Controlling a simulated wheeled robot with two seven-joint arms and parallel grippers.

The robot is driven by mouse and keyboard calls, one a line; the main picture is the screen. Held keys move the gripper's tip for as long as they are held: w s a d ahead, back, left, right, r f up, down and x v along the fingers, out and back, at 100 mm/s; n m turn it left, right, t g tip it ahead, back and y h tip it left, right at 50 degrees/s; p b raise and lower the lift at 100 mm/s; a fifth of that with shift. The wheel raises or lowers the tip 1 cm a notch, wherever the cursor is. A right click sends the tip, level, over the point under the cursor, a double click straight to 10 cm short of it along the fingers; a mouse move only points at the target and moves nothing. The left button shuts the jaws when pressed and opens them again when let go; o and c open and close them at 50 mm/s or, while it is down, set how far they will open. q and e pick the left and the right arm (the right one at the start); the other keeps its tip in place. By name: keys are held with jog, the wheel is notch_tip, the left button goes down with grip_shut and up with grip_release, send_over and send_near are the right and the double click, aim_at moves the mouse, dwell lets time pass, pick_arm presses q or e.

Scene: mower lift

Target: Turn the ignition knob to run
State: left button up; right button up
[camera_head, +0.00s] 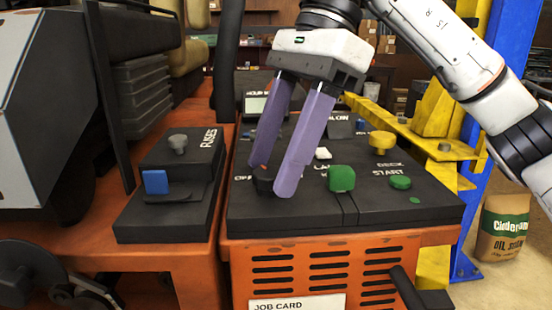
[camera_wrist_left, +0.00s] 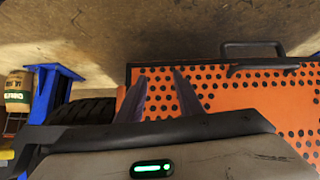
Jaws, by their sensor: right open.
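The ignition knob (camera_head: 264,187) is a small dark knob on the black console (camera_head: 400,210), in the head view. It sits by letters that look like "OFF", partly covered. My right gripper (camera_head: 273,178) points down over it with its two purple fingers apart. The fingertips are close around the knob; I cannot tell whether they touch it. The fingers hide part of the console lettering. My left gripper (camera_wrist_left: 160,76) shows in the left wrist view, its fingers apart with nothing between them, facing an orange perforated panel (camera_wrist_left: 225,100).
The console also carries a green knob (camera_head: 341,178), a green button (camera_head: 401,182) marked START and a yellow knob (camera_head: 383,141). A black box with a blue switch (camera_head: 155,182) is to the left. A blue and yellow post (camera_head: 510,60) stands at the right, near a sack (camera_head: 502,228).

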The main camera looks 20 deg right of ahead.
jog(key=c, duration=1.1)
jog(key=shift+o, duration=0.2)
jog(key=shift+m, duration=0.3)
jog(key=m, duration=0.1)
jog(key=m+t, duration=0.1)
jog(key=m, duration=0.1)
jog(key=m+t, duration=0.1)
jog(key=m, duration=0.1)
jog(key=shift+s+b, duration=0.3)
jog(key=m+t+h, duration=0.1)
jog(key=m, duration=0.2)
jog(key=m+t, duration=0.1)
jog(key=m, duration=0.1)
jog(key=shift+s+a+m+h, duration=0.15)
jog(key=shift+a+m+h, duration=0.05)
jog(key=shift+m+h, duration=0.2)
jog(key=shift+m, duration=0.3)
jog(key=o, duration=1.1)
jog(key=shift+c, duration=0.2)
